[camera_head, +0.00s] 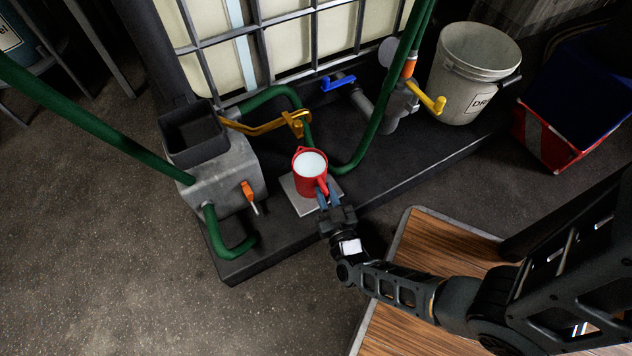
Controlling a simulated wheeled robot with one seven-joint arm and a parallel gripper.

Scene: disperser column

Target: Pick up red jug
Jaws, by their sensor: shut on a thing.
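The red jug (304,179) stands upright on a small grey plate (301,206) on the black platform. Its inside looks white or pale, and I cannot tell whether that is liquid or lining. My gripper (328,198) reaches in from the lower right and is shut on the jug's handle side, which faces me. The fingers partly hide the handle. The jug appears to rest on the plate, with no clear gap below it.
A grey metal box with a black hopper (194,135) stands left of the jug. Green hoses (375,110) and a yellow lever (265,125) run close behind it. A grey bucket (470,75) and a red-blue crate (570,105) stand right. Open floor (110,230) lies left.

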